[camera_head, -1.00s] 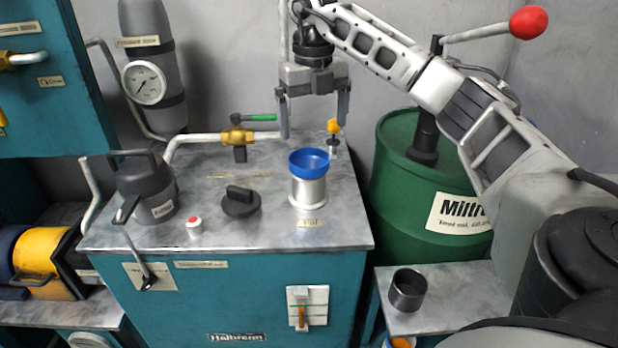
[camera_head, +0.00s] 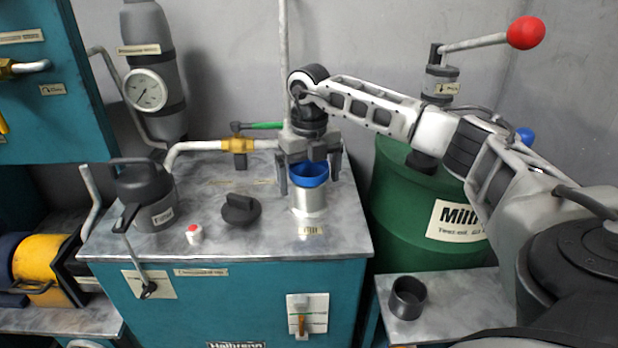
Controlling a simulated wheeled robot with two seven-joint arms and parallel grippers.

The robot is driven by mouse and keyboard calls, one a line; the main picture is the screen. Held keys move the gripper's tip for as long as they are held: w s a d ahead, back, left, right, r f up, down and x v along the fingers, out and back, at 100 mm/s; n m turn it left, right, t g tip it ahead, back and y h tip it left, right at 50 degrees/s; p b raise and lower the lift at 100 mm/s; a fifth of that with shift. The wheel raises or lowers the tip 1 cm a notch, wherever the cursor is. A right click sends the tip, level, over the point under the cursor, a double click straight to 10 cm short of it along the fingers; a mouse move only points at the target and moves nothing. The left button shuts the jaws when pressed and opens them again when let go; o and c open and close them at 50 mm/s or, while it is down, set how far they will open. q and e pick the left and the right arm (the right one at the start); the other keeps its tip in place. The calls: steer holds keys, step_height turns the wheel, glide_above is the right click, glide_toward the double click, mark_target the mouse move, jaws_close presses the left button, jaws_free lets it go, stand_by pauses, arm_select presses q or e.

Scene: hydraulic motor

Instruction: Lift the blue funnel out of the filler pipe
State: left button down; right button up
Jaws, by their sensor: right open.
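The blue funnel (camera_head: 309,176) sits in the top of the short metal filler pipe (camera_head: 309,201), toward the right of the tank's grey top. My right gripper (camera_head: 308,180) points down over the funnel. Its two fingers are apart, one on the left and one on the right of the funnel's rim. The gripper body hides the back of the funnel's opening. I cannot tell whether the fingers touch the rim. My left gripper does not show.
A black cap (camera_head: 240,209) lies left of the pipe. A brass valve (camera_head: 238,146) with a green lever is behind. A green drum (camera_head: 425,200) and a dark cup (camera_head: 407,297) are at the right.

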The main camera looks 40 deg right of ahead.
steer(key=c, duration=1.1)
steer(key=shift+r, duration=0.1)
